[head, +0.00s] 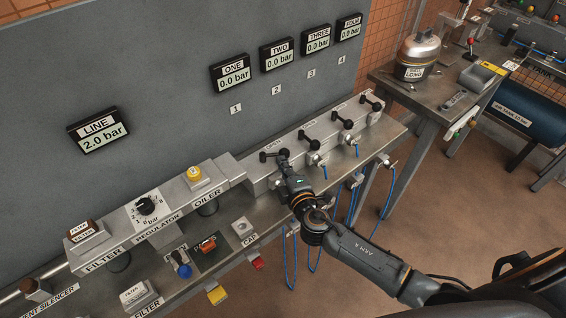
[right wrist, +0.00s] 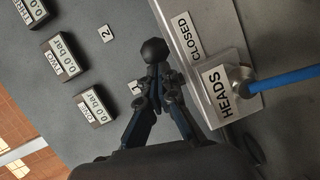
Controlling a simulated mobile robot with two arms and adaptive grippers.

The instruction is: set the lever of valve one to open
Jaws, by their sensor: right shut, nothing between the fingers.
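The lever of valve one (head: 266,156) is a black lever with a round knob, on the near end of the grey valve block. It lies more level in the picture than the other levers. Its ball knob shows in the right wrist view (right wrist: 155,50). My right gripper (head: 286,161) is shut and empty, with its fingertips right by this lever; it also shows in the right wrist view (right wrist: 163,82), just below the knob. Whether it touches cannot be told. Display ONE (head: 232,74) reads 0.0 bar. My left gripper is not in view.
Levers of the other valves (head: 303,134) stand further along the block. A CLOSED label (right wrist: 187,37) and a HEADS label (right wrist: 222,92) lie beside the knob. Blue hoses (head: 290,262) hang below the bench edge. The regulator (head: 147,206) and oiler (head: 204,181) stand at left.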

